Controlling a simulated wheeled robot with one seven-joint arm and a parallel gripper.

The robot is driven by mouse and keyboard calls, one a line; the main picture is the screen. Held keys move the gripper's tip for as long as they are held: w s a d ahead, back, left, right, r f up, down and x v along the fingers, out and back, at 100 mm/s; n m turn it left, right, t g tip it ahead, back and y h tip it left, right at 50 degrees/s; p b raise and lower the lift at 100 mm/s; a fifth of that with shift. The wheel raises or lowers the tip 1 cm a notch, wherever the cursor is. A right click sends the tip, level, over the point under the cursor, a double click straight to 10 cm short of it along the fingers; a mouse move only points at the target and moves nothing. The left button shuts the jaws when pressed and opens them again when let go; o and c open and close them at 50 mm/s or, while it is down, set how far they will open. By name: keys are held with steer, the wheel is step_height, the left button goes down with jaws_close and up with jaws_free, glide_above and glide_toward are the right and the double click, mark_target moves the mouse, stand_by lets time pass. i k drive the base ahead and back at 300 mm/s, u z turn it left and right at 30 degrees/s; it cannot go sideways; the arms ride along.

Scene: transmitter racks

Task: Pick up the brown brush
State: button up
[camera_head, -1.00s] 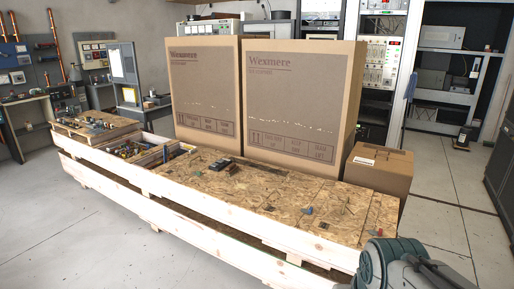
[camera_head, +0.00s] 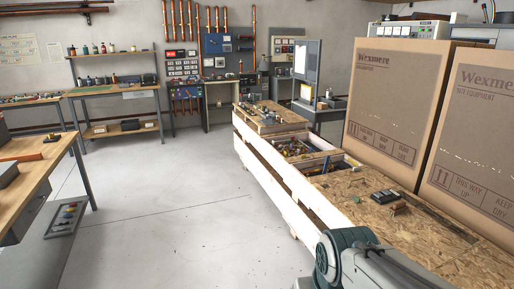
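A small brown object (camera_head: 400,208) lies on the chipboard top of the long wooden crate (camera_head: 357,190), beside a dark boxy device (camera_head: 383,196). It may be the brown brush, but it is too small to tell. Part of my arm shows at the bottom right, near the crate's front side. My gripper is out of view, so I cannot see its fingers or whether it holds anything.
Two large cardboard boxes (camera_head: 394,100) (camera_head: 480,150) stand behind the crate. A workbench (camera_head: 40,165) stands at left, with a grey tray (camera_head: 66,218) low beside it. Workbenches and a tool wall (camera_head: 183,68) line the back. The floor (camera_head: 170,220) between is clear.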

mark_target(397, 209)
steer(key=u, duration=0.15)
steer(key=i, duration=1.6)
steer(key=z, duration=0.6)
steer(key=i, duration=1.1)
steer(key=z, duration=1.6)
steer(key=i, duration=0.55)
steer(key=z, duration=0.4)
